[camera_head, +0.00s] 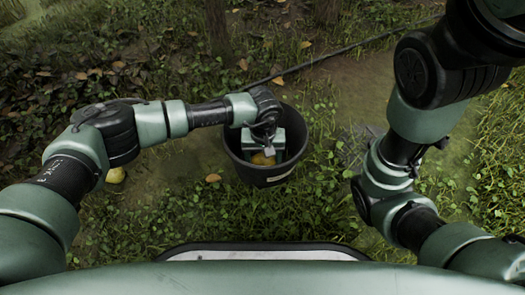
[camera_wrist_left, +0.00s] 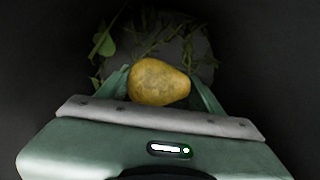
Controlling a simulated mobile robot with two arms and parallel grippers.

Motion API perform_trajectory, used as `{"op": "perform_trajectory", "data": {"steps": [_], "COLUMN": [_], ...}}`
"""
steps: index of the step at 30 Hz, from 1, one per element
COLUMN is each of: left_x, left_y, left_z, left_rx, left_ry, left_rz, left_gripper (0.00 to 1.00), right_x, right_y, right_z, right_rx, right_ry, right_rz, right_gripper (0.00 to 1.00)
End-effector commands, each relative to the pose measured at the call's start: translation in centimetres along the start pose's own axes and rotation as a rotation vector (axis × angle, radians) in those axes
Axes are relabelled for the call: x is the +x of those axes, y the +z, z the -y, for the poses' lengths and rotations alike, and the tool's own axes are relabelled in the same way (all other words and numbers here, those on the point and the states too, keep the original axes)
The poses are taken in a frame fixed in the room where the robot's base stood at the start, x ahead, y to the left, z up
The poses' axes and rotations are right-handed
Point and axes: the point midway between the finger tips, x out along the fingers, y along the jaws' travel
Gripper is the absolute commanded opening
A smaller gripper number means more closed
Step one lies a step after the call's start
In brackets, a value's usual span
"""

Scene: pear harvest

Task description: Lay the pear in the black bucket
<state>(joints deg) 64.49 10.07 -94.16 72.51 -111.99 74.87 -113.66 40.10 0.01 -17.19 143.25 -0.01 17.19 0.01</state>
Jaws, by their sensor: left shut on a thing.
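The black bucket (camera_head: 239,162) stands on the grass in the middle of the head view. My left gripper (camera_head: 264,156) reaches down inside it from above. The gripper is shut on a yellow pear (camera_head: 262,159), which lies between its fingers. In the left wrist view the pear (camera_wrist_left: 159,82) sits between the green fingertips of the left gripper (camera_wrist_left: 163,92), over the bucket's bottom with green leaves and stems around it. I cannot tell whether the pear touches the bottom. My right arm is at the right of the head view; its gripper is not clearly visible.
Another yellow pear (camera_head: 115,175) lies on the ground at the left, beside my left arm. Tree trunks (camera_head: 217,28) stand behind the bucket, and a dark hose (camera_head: 345,48) runs across the ground there. Grass with fallen leaves is open right of the bucket.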

Motion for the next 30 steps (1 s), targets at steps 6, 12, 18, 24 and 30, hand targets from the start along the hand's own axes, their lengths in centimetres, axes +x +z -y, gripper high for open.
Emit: {"op": "perform_trajectory", "data": {"steps": [6, 12, 18, 24, 30], "left_x": [0.32, 0.42, 0.41, 0.41, -0.09], "left_y": [0.01, -0.01, -0.01, -0.02, -0.02], "left_z": [-0.02, -0.03, -0.03, -0.01, 0.0], "left_rx": [0.001, 0.001, 0.0, 0.0, 0.0], "left_ry": [0.0, 0.001, 0.001, 0.001, 0.0], "left_rz": [0.0, -0.001, -0.001, -0.001, -0.001], "left_gripper": [0.21, 0.21, 0.92, 0.92, 0.92], "right_x": [0.0, 0.0, 0.0, 0.0, 0.39], "right_y": [0.01, 0.01, 0.01, 0.01, 0.15], "right_z": [0.0, 0.0, 0.0, 0.0, -0.08], "right_rx": [0.0, 0.0, 0.0, 0.0, 0.0], "right_ry": [0.0, 0.0, 0.0, 0.0, 0.0], "right_rz": [0.0, 0.0, 0.0, 0.0, 0.0], "right_gripper": [0.36, 0.36, 0.36, 0.36, 0.36]}}
